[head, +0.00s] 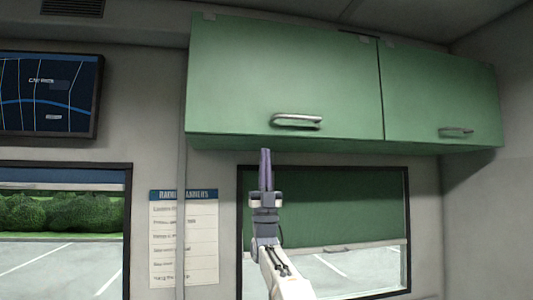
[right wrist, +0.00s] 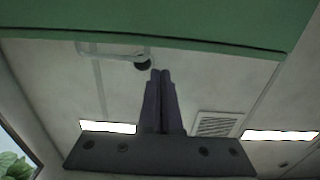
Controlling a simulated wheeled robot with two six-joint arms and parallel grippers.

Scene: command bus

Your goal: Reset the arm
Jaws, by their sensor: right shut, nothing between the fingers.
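My right arm (head: 285,280) rises from the bottom middle of the head view. My right gripper (head: 265,152) points up and is shut, with its two purple-grey fingers together and nothing between them. In the head view it appears just below the lower edge of the green overhead cabinet (head: 285,75), under the left door's metal handle (head: 297,121). In the right wrist view the shut fingers (right wrist: 161,74) point up toward the ceiling and the green cabinet edge (right wrist: 170,22). My left gripper is not in view.
A second cabinet door (head: 440,95) with a handle (head: 456,131) is at the right; both doors look closed. Behind my arm is a window with a green blind (head: 345,210). At left are a wall screen (head: 50,95), another window (head: 60,235) and a printed list (head: 184,240).

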